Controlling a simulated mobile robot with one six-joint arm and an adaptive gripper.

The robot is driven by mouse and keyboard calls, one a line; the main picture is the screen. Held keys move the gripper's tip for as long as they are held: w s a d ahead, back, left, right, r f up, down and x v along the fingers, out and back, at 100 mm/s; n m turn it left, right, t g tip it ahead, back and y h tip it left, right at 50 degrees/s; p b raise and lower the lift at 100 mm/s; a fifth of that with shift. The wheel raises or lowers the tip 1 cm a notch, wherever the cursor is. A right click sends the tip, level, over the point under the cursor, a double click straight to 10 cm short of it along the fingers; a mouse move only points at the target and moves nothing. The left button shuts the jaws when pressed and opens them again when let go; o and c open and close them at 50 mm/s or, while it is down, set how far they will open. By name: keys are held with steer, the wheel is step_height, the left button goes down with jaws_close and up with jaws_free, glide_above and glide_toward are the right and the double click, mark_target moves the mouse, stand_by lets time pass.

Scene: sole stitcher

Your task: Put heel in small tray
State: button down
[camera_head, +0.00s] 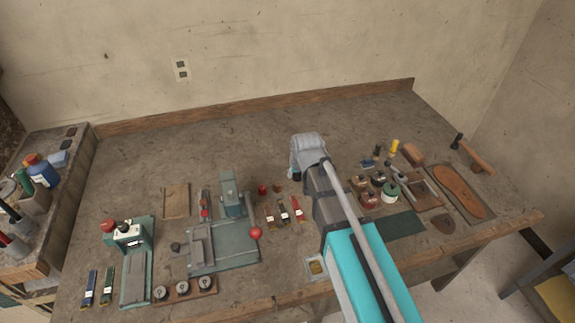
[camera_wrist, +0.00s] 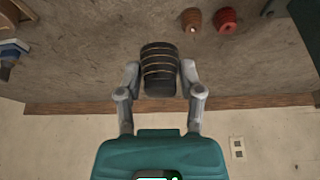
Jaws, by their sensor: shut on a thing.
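My gripper (camera_wrist: 161,84) is shut on the heel (camera_wrist: 160,62), a dark, rounded block with thin pale stripes. In the wrist view its two grey fingers hold the heel from either side, above the worktop. A small pale tray (camera_head: 310,281) with a yellowish piece lies near the front edge, partly hidden by my arm. I cannot tell which is the small tray.
A green stitching machine (camera_head: 225,245) with a red knob stands left of my arm. Jars (camera_head: 389,192), a hammer (camera_head: 474,155) and a sole (camera_head: 459,190) are at the right. The back of the bench is mostly clear.

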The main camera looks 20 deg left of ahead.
steer(key=shift+s+d+r+p, duration=0.15)
steer(key=shift+s+d+r, duration=0.15)
steer(key=shift+d, duration=0.2)
steer(key=shift+s+d+r+p, duration=0.15)
steer(key=shift+s+d, duration=0.15)
steer(key=shift+d, duration=0.15)
steer(key=shift+w, duration=0.15)
stand_by(0.3)
